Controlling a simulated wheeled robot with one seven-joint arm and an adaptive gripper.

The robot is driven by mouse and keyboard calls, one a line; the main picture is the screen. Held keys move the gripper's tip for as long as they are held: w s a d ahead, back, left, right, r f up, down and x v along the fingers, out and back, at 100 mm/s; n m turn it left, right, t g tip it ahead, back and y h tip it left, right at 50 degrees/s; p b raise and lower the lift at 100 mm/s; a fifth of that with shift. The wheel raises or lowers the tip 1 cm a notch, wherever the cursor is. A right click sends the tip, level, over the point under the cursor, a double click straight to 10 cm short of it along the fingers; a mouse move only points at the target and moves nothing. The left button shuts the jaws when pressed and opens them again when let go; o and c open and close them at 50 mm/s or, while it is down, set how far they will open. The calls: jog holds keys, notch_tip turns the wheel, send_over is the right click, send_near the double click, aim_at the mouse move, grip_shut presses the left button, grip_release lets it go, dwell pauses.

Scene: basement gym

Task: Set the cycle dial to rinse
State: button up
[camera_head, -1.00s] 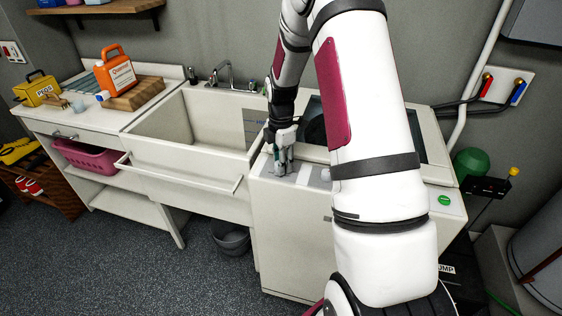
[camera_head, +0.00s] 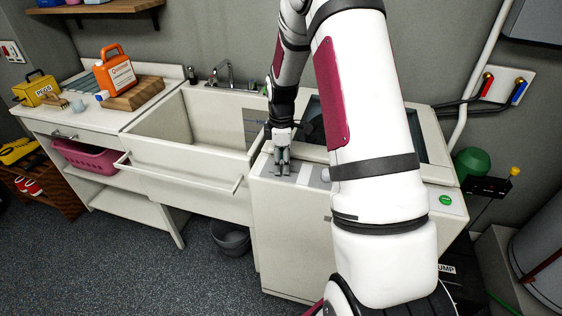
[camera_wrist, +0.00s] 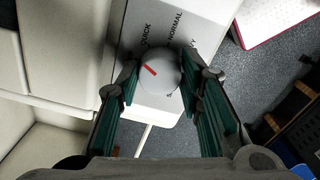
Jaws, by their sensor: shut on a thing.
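The cycle dial (camera_wrist: 166,78) is a round white knob with a red pointer mark, on the grey panel of the washer (camera_head: 290,240). In the wrist view the red mark points to the upper left, on the side of the QUICK label. The labels QUICK (camera_wrist: 147,36) and NORMAL (camera_wrist: 175,26) are readable; another is cut off by the right finger, and no rinse label can be read. My gripper (camera_wrist: 160,72) is shut on the dial, one green-padded finger on each side. In the head view my gripper (camera_head: 282,170) points down at the panel and hides the dial.
A sink (camera_head: 200,120) with a front rail stands left of the washer. A green button (camera_head: 444,200) is on the panel's right end. An orange jug (camera_head: 115,72) stands on the left counter. A grey bucket (camera_head: 230,238) is on the floor below the sink.

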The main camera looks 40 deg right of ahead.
jog(key=m, duration=0.3)
jog(key=shift+m, duration=0.3)
jog(key=m+b, duration=0.1)
jog(key=m, duration=0.2)
jog(key=shift+m, duration=0.3)
jog(key=m, duration=0.3)
jog(key=shift+w+m+b, duration=0.1)
jog(key=shift+m+b, duration=0.3)
jog(key=m+b, duration=0.1)
jog(key=m, duration=0.7)
jog(key=m+b, duration=0.1)
jog(key=m, duration=0.2)
jog(key=shift+m, duration=0.4)
jog(key=m, duration=0.3)
jog(key=shift+m, duration=2.2)
